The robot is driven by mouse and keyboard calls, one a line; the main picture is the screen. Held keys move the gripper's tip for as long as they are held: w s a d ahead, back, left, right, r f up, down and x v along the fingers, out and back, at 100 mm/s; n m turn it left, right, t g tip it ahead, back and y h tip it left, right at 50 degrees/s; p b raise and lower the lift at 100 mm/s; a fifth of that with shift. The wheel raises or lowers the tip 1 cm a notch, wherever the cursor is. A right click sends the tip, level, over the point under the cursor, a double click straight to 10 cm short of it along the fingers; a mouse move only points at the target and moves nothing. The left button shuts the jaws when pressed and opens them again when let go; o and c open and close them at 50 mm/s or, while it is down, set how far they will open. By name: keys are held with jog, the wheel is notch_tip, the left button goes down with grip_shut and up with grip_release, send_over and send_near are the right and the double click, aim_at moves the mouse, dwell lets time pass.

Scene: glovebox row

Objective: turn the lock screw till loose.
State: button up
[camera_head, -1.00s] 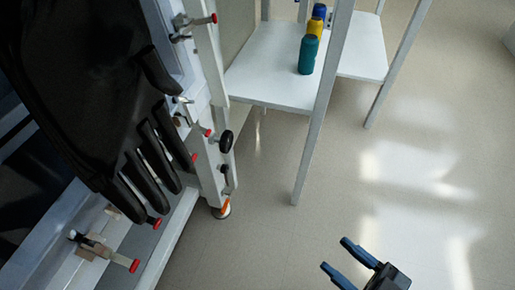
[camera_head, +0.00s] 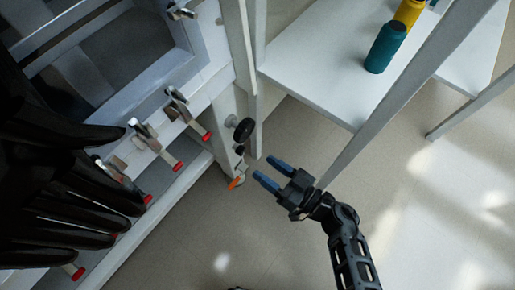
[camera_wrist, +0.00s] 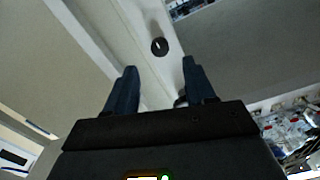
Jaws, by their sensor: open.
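The lock screw looks to be the round black knob (camera_head: 244,130) on the glovebox frame's corner post in the head view. In the wrist view a dark round knob (camera_wrist: 159,46) with a light mark shows on the pale post, ahead of the fingers and between their lines. My gripper (camera_head: 262,171) is open and empty, with two blue fingers pointing toward the post, below and right of the knob. It is apart from the knob. In the wrist view my gripper (camera_wrist: 160,85) has clear space between its fingertips. A second small dark round part (camera_wrist: 181,101) is partly hidden by the right finger.
Black gloves (camera_head: 60,190) hang at the left. Toggle clamps with red tips (camera_head: 178,166) line the glovebox edge. A white shelf (camera_head: 320,75) with a teal bottle (camera_head: 385,48) and a yellow bottle (camera_head: 409,13) stands at upper right, its leg (camera_head: 400,110) near my arm. The floor below is open.

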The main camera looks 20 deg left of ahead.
aim_at(244, 152)
jog(key=b+x, duration=0.2)
jog(key=x, duration=0.4)
jog(key=shift+w+a, duration=0.15)
jog(key=shift+a, duration=0.2)
jog(key=shift+c, duration=0.2)
grip_shut()
